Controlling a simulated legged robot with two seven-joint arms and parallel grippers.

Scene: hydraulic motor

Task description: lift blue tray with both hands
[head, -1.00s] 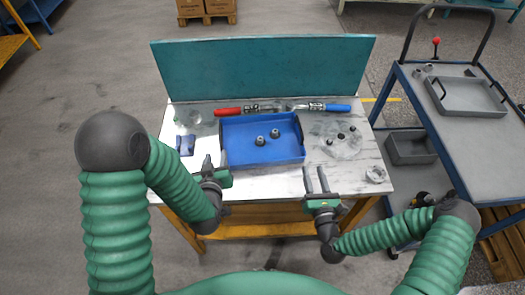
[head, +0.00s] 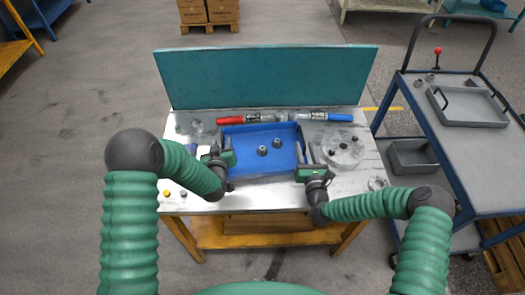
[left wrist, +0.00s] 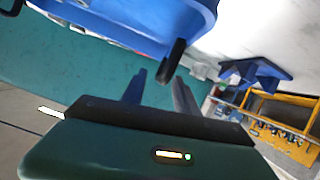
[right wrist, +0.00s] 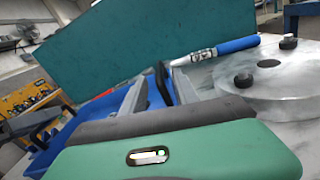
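The blue tray (head: 262,166) sits on the workbench with two small grey parts (head: 262,150) (head: 277,142) in it. It has a black handle at each short side. My left gripper (head: 214,150) is at the tray's left side. In the left wrist view its fingers (left wrist: 158,92) are apart, with the tray's black handle (left wrist: 172,62) between their tips. My right gripper (head: 307,156) is at the tray's right side. In the right wrist view its fingers (right wrist: 160,85) are apart, with the other black handle (right wrist: 163,84) between them. Neither gripper looks closed on its handle.
A red-and-blue-handled tool (head: 283,118) lies behind the tray, before a teal back panel (head: 265,75). A cart (head: 455,140) stands at right.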

